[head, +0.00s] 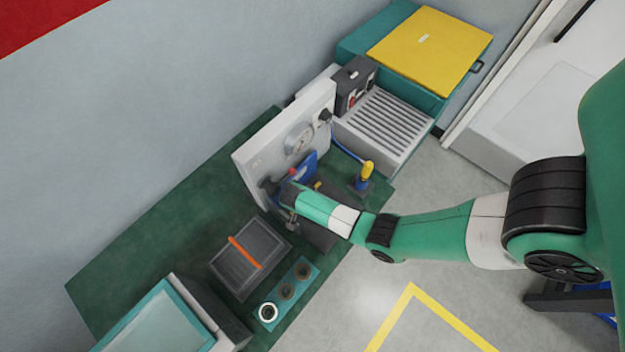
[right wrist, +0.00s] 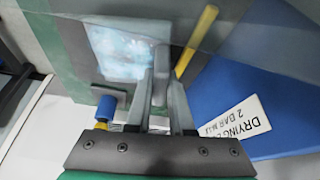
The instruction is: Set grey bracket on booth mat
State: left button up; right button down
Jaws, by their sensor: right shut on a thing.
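My right gripper (right wrist: 160,85) is shut on a small grey piece, which I take to be the grey bracket (right wrist: 159,75), upright between its two fingers. In the head view, my right gripper (head: 286,205) is low in front of the pale upright panel, and my own arm mostly hides it and the bracket. A dark flat surface (head: 340,196) beside the arm may be the booth mat, partly covered by the arm. In the right wrist view, a pale blue, glossy patch (right wrist: 122,50) lies beyond the fingertips; I cannot tell whether it is the mat. My left gripper is not in view.
A blue panel with a white drying label (right wrist: 234,116) and a yellow rod (right wrist: 197,40) are close to the right of the fingers. A blue-and-yellow fitting (head: 366,177) stands beside the dark surface. A grey tray (head: 238,283) and a teal ring holder (head: 300,268) lie nearer.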

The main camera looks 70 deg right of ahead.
dwell(0.8)
jog(key=c, duration=0.7)
grip_release()
jog(key=shift+f, duration=0.1)
notch_tip(320, 180, up, 6)
jog(key=p, duration=0.8)
